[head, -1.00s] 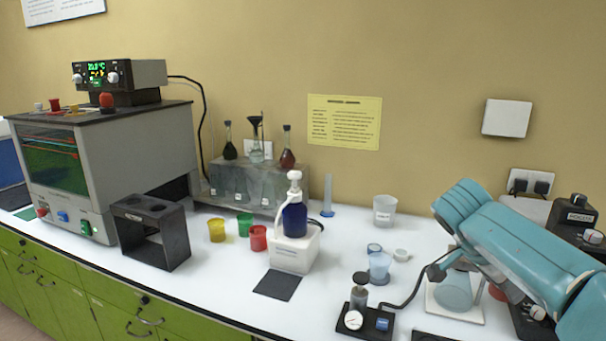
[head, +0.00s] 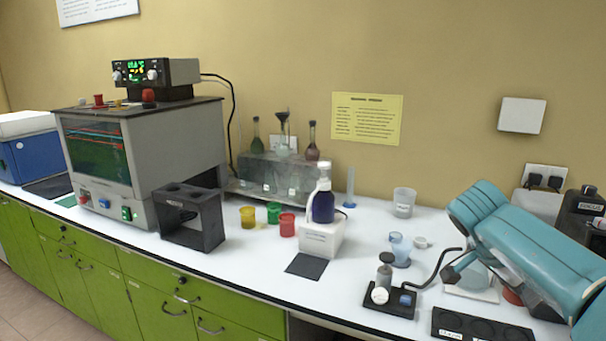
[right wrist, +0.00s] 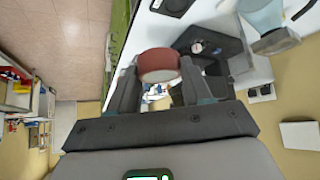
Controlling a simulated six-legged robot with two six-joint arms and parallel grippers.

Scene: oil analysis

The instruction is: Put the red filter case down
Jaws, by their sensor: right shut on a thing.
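The red filter case (right wrist: 159,65) is a short round red piece with a paler end face. In the right wrist view it sits between the two fingers of my right gripper (right wrist: 160,72), which is shut on it. It is held in the air, with the bench and its black pump stand beyond it. In the head view my teal right arm comes in from the right over the bench; I cannot make out its gripper or the held case clearly. A bit of red (head: 512,297) shows under the arm, too hidden to name. My left gripper is in neither view.
Yellow (head: 247,217), green (head: 273,212) and red cups (head: 287,225) stand mid-bench beside a white holder (head: 321,240) with a blue bottle. A dark mat (head: 306,266) lies in front. A gauge pump (head: 390,297) and a black labelled tray (head: 480,326) are at the front right.

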